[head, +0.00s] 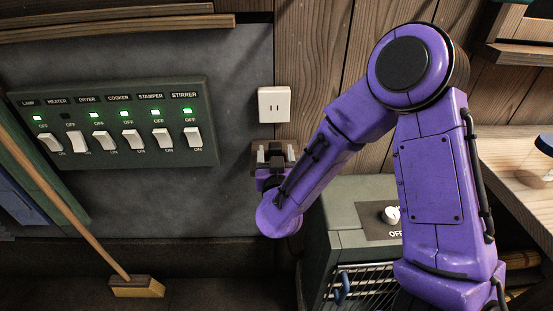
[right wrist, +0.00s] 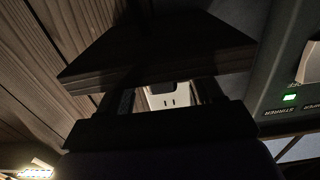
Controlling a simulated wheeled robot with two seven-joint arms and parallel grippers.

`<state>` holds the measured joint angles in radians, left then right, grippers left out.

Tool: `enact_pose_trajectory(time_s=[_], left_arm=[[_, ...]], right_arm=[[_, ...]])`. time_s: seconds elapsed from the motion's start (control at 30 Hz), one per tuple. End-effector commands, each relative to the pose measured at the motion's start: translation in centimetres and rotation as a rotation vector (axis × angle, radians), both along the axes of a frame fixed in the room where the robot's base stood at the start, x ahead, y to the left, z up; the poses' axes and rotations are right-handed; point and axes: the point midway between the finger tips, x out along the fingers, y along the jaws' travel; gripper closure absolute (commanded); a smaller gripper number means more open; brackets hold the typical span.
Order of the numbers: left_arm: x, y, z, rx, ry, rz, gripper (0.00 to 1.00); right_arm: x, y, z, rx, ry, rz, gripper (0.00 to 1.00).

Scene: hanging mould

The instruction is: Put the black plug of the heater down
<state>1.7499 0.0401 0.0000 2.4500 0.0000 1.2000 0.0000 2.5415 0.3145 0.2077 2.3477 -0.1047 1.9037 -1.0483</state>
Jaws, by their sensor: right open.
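My right gripper (head: 275,154) is open in front of the wall, just below the white wall socket (head: 274,104). A small dark shape (head: 274,150) shows between its fingers. It may be the black plug, but I cannot tell it from the fingers and the shadow. A brown block or ledge (head: 256,160) sits at the wall behind the gripper. The plug's cord is not clearly visible. My left gripper is not in view.
A switch panel (head: 112,85) hangs left of the socket; its HEATER lamp (head: 67,116) is dark, the others green. A grey-green box (head: 345,230) with grille and knob (head: 390,215) at OFF stands below right. A broom (head: 136,286) leans at left. A wooden shelf (head: 520,160) is at right.

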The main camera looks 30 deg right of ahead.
Motion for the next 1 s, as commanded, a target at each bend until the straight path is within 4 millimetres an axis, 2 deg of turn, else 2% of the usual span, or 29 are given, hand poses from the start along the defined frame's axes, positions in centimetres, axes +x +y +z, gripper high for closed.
enact_pose_trajectory(time_s=[0.07,0.1,0.2,0.3,0.33,0.4,0.57,0.73,1.0], left_arm=[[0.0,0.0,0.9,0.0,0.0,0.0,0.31],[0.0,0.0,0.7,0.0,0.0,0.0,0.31],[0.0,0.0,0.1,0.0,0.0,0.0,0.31],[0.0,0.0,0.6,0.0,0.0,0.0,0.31],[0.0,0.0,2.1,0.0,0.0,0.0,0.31],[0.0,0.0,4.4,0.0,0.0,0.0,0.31],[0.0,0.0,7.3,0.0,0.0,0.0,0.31],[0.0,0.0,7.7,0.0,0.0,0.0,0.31],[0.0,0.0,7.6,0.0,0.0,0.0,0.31]], right_arm=[[0.0,0.0,1.4,0.004,-0.003,-0.001,0.35],[-0.4,0.4,1.2,0.001,-0.001,0.003,0.35],[-2.7,1.8,0.9,-0.004,0.0,0.006,0.35],[-5.2,3.3,1.1,-0.006,0.002,0.008,0.35],[-5.6,3.5,1.9,-0.007,0.006,0.003,0.35],[-6.2,3.9,2.2,-0.009,0.009,-0.001,0.35],[-7.8,4.8,2.0,-0.004,0.006,0.003,0.35],[-9.8,6.1,1.3,-0.001,0.002,0.002,0.35],[-10.3,6.3,1.0,0.001,-0.001,0.0,0.35]])
